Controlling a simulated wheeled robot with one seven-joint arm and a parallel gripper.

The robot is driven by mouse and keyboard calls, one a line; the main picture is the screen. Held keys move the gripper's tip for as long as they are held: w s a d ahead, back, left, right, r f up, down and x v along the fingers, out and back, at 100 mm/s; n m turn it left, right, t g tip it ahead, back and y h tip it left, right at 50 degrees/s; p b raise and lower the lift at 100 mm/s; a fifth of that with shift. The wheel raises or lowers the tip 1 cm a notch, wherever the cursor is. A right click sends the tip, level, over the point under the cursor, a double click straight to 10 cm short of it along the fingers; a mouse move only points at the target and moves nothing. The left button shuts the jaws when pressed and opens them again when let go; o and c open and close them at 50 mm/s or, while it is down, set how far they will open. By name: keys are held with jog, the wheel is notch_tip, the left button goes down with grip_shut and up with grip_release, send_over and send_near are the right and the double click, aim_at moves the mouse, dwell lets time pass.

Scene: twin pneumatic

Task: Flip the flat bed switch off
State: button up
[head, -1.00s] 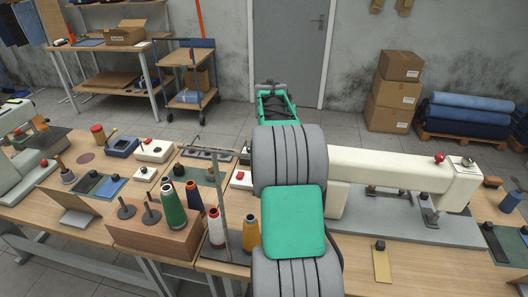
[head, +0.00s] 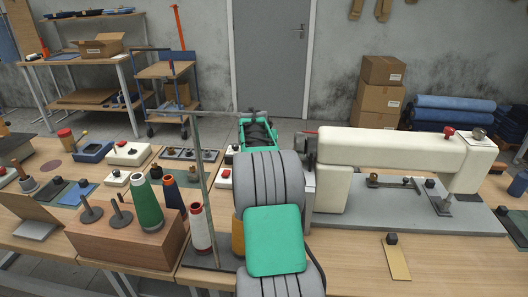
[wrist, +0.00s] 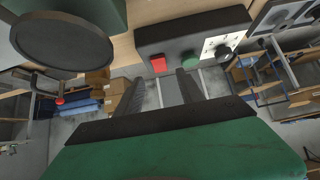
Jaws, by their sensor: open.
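A cream flat bed sewing machine (head: 390,155) stands on a grey base plate at the right of the table in the head view. In the wrist view, a dark control box (wrist: 184,35) lies along a wooden surface. It carries a red button (wrist: 158,64), a green button (wrist: 190,62) and a light panel with a dark knob (wrist: 221,48). My gripper (wrist: 163,82) is open, with nothing between its fingers. The fingertips point toward the box, close below the red and green buttons in the picture; contact cannot be told. My arm hides the gripper in the head view.
A wooden block with thread cones (head: 149,205) and a thin metal stand (head: 205,190) are left of my arm. Small control boxes (head: 128,153) sit farther left. A round dark disc (wrist: 62,44) is at the wrist view's upper left.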

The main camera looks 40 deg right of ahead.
jog(key=x, duration=0.5)
jog(key=shift+w+f, duration=0.1)
jog(key=shift+c, duration=0.2)
grip_shut()
